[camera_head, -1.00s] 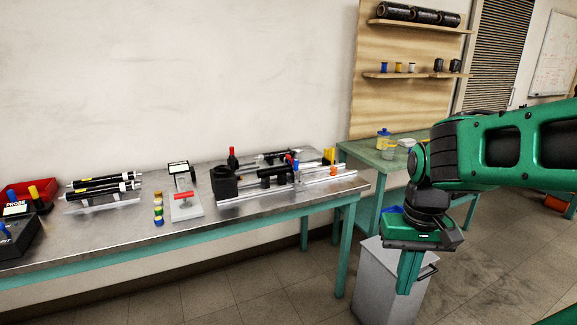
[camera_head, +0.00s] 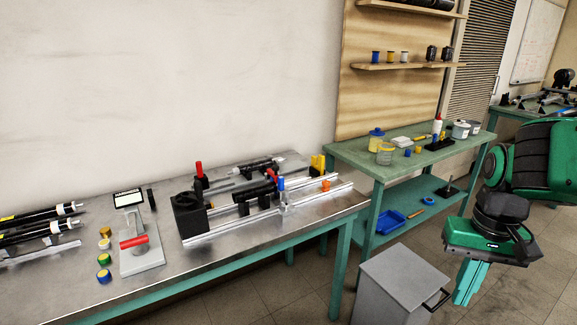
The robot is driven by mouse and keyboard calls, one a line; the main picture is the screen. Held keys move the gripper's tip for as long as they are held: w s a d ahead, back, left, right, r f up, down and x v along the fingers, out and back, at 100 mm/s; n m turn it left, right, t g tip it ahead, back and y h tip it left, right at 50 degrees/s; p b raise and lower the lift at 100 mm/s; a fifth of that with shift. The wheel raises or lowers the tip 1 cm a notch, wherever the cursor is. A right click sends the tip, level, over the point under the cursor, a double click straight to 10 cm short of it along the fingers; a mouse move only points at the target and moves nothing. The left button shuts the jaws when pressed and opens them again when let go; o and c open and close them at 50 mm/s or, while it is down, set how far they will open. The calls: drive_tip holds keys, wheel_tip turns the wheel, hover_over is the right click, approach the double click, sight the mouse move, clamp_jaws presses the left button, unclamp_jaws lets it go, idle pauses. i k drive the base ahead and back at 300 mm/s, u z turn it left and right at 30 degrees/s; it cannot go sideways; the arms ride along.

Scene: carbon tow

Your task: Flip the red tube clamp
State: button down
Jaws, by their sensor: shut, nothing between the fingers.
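A rail fixture (camera_head: 270,216) stands on the metal bench (camera_head: 240,262) and carries a black tube (camera_head: 254,190) and a black block (camera_head: 189,214). A small red lever (camera_head: 272,176) tilts beside the tube, with a blue-topped post (camera_head: 281,190) next to it. An upright red handle (camera_head: 198,168) stands behind the block. I cannot tell which of the two red parts is the tube clamp. My gripper (camera_head: 463,297) points down at the lower right, shut and empty, well away from the bench and over the floor beside a grey cabinet.
A grey press with a red handle (camera_head: 133,242) and several coloured spools (camera_head: 104,260) lie left of the fixture. The grey cabinet (camera_head: 402,285) stands between the bench and my gripper. A green table (camera_head: 400,163) with jars stands behind. Bare bench lies in front of the rails.

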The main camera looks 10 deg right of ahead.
sight(273, 172)
drive_tip(key=u, duration=0.3)
drive_tip(key=i, duration=1.05)
drive_tip(key=u, duration=0.75)
